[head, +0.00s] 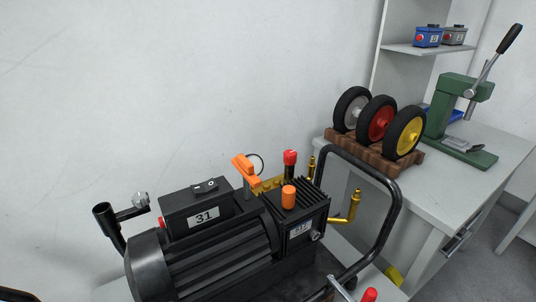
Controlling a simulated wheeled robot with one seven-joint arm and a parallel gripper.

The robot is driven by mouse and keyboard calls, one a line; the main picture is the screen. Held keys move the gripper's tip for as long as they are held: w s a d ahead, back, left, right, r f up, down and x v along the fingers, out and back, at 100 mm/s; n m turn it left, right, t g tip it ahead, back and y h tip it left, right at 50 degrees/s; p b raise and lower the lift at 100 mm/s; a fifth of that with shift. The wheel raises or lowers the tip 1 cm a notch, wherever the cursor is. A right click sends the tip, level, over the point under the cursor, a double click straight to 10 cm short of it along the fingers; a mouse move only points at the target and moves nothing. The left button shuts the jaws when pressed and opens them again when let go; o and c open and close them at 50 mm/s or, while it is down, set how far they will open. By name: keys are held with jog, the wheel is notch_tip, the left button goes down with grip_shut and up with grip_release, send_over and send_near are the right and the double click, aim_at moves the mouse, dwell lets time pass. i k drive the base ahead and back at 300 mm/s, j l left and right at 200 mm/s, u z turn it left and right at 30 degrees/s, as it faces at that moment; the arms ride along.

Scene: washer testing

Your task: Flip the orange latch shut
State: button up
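The orange latch (246,169) stands on top of the black pressure-washer machine (215,250), near the middle of the head view. Its orange handle is raised and tilted, with the upper end toward the upper left. Its lower end is close to a yellow-brass block (268,184). A thin dark cable loop shows just behind the latch. My gripper is not clearly visible in this view, so its place relative to the latch cannot be told.
An orange knob (289,197) and a red-capped fitting (290,158) stand close right of the latch. A black switch box (197,205) is to its left. A black tube handle (398,205) rises at right. A bench (490,195) holds wheels (378,120) and a green press (455,110).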

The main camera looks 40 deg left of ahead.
aim_at(245, 166)
jog(key=u, duration=1.55)
